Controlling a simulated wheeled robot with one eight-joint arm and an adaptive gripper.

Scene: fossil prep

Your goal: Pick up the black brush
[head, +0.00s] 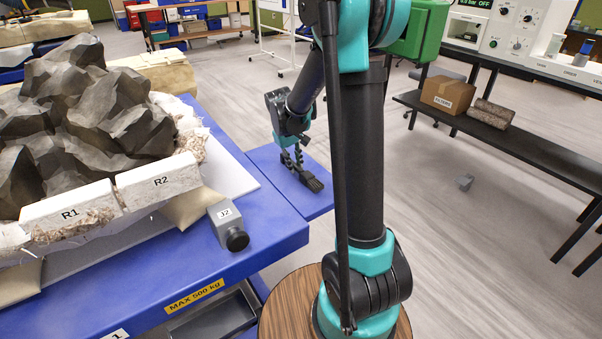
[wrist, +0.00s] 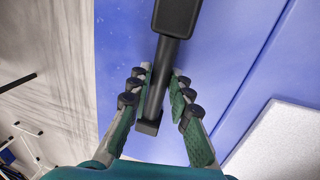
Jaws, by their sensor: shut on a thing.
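The black brush (wrist: 178,16) lies between the fingers of my gripper (wrist: 160,88) in the wrist view. Its wide head is at the top of that picture, and its thin handle runs down between the finger pads to a blocky end. In the head view my gripper (head: 295,163) points down over the blue side shelf, with the dark brush head (head: 314,184) at its tips. The gripper is shut on the handle. I cannot tell whether the brush touches the shelf or hangs just above it.
The blue side shelf (head: 268,160) adjoins the blue table (head: 262,228). On the table are a large dark rock, white blocks R1 (head: 70,212) and R2 (head: 158,182), and a grey block J2 (head: 226,222). Open floor lies right of the shelf.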

